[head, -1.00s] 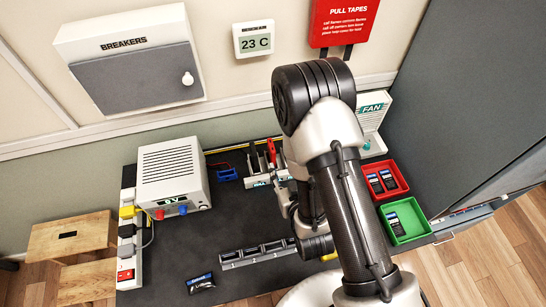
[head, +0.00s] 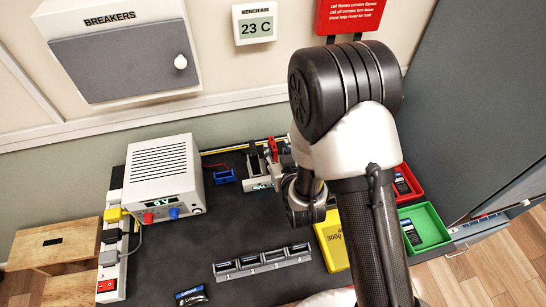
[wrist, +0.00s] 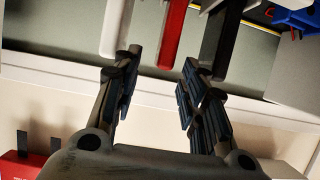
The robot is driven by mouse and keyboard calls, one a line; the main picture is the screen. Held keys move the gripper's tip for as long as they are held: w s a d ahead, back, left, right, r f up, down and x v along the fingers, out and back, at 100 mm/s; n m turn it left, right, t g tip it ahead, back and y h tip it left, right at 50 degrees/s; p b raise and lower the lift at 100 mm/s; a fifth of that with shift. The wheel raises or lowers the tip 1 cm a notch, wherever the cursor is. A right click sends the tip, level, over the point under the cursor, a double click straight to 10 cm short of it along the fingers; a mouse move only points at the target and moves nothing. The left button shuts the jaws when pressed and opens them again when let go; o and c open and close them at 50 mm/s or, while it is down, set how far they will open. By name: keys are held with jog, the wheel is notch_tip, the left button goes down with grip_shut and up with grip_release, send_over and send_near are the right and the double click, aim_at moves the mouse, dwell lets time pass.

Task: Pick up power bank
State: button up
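A small dark pack with a blue and white label (head: 190,295) lies flat near the front edge of the dark bench (head: 240,225). I cannot tell for sure whether it is the power bank. My gripper (wrist: 157,68) is open and empty in the wrist view, its two dark fingers apart. Past the fingertips are a red handle (wrist: 172,35), a dark one and a pale one.
A rack numbered 1 to 4 (head: 262,263) holds dark units. A yellow panel or tray (head: 330,238) is partly behind my arm. Red (head: 412,187) and green (head: 432,221) bins hold devices at right. A power supply (head: 165,178) and power strip (head: 111,262) stand left.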

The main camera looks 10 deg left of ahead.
aim_at(274, 148)
jog(key=b+x, duration=0.1)
jog(key=x, duration=0.4)
jog(key=shift+a+f, duration=0.1)
jog(key=shift+a, duration=0.1)
grip_shut()
dwell(0.3)
dwell(0.3)
